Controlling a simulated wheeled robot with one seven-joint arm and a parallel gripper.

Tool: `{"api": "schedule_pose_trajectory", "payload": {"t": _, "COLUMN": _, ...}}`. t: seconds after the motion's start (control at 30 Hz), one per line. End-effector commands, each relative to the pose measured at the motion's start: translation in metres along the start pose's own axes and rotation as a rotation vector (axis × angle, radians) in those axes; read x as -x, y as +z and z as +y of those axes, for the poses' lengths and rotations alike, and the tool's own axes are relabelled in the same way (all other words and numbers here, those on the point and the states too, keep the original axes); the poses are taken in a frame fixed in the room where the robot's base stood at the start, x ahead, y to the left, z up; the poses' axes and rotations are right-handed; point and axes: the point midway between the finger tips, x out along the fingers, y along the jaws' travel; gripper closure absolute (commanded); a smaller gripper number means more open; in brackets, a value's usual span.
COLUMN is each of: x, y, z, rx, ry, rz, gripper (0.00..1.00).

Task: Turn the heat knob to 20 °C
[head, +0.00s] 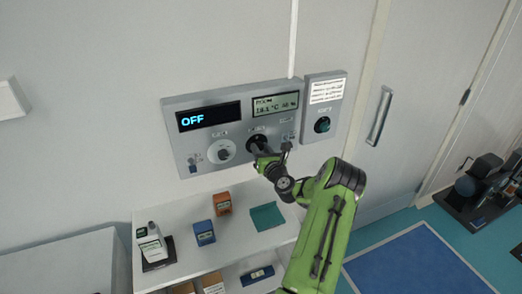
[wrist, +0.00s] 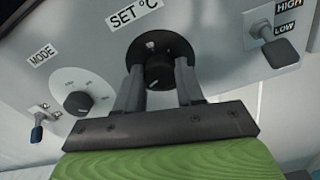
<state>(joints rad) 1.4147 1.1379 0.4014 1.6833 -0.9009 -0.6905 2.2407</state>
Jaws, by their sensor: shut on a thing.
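The heat knob (wrist: 159,72) is a black dial under the "SET °C" label on the grey wall panel (head: 177,157). My gripper (wrist: 160,80) is shut on this knob, with one finger on each side of it. In the head view my gripper (head: 259,150) reaches the panel and covers most of the knob. The left display (head: 208,117) reads "OFF". The right display (head: 275,104) shows small text with a temperature that looks like 18 point something °C; I cannot read it surely. The knob's scale is not legible.
Below, a white shelf (head: 185,215) holds small devices and a teal cloth (head: 267,216).

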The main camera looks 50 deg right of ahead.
Motion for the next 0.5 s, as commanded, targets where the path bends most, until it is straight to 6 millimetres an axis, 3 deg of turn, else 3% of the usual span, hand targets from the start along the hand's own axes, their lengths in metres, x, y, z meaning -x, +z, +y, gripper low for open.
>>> {"api": "schedule_pose_trajectory", "payload": {"t": 0.27, "x": 0.0001, "y": -0.0008, "z": -0.0001, "rx": 0.077, "ry": 0.000, "rz": 0.000, "gripper": 0.93}}
{"api": "schedule_pose_trajectory", "payload": {"t": 0.5, "x": 0.0000, "y": -0.0014, "z": 0.0002, "rx": 0.253, "ry": 0.000, "rz": -0.002, "gripper": 0.93}}
